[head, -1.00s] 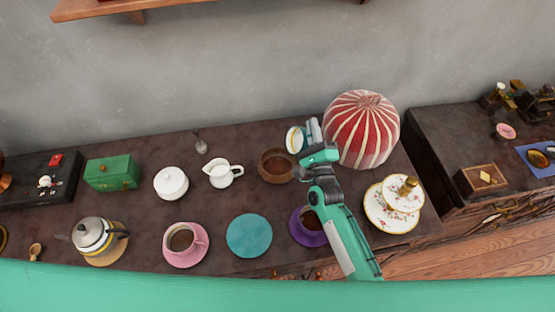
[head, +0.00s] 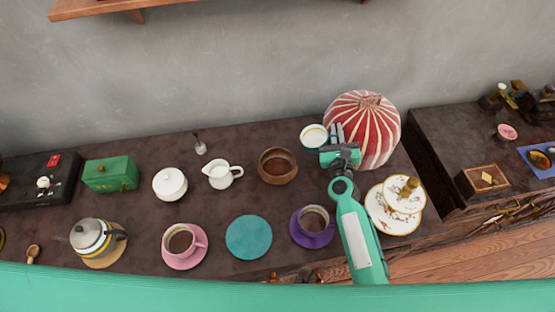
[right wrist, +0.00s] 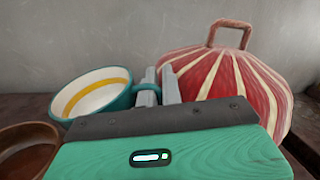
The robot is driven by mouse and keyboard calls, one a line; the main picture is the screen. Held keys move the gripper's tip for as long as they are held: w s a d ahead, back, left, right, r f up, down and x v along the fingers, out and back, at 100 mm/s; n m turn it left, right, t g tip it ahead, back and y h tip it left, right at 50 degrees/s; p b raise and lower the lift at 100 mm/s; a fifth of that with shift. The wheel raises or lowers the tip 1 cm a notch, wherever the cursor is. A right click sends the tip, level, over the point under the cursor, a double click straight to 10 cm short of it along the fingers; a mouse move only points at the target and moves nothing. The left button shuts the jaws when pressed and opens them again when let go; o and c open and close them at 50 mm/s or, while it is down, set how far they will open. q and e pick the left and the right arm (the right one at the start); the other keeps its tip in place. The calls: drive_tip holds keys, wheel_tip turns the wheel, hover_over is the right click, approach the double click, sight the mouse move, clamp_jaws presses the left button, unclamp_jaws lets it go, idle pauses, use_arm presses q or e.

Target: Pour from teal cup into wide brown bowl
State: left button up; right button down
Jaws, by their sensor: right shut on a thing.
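The teal cup (head: 313,136) has a white inside with a yellow band; it also shows in the right wrist view (right wrist: 92,93), teal outside. My right gripper (head: 336,134) is shut on its handle, at the cup's right side. The cup is tilted slightly, its opening partly toward the cameras, and no liquid can be made out in it. The wide brown bowl (head: 278,166) stands on the counter to the left of and nearer than the cup; its rim shows at the lower left of the right wrist view (right wrist: 28,145). My left gripper is not in view.
A red-and-white striped lidded pot (head: 364,128) stands close right of the gripper. A white pitcher (head: 221,175) is left of the bowl. A coffee cup on a purple saucer (head: 312,241), a teal coaster (head: 249,237) and tiered plates (head: 392,222) lie nearer.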

drive_tip(key=r+p, duration=0.1)
drive_tip(key=d+r+m+p, duration=0.1)
drive_tip(key=shift+w+d+r, duration=0.1)
drive_tip(key=shift+w+r, duration=0.05)
drive_tip(key=shift+r, duration=0.25)
drive_tip(key=shift+w+d+r+m+g+y+p, duration=0.15)
drive_tip(key=shift+d+m+g+p, duration=0.15)
drive_tip(key=shift+m+p, duration=0.35)
drive_tip(key=shift+w+d+r+m+g+y+p, duration=0.15)
drive_tip(key=shift+d+m+g+p, duration=0.15)
drive_tip(key=shift+p, duration=0.55)
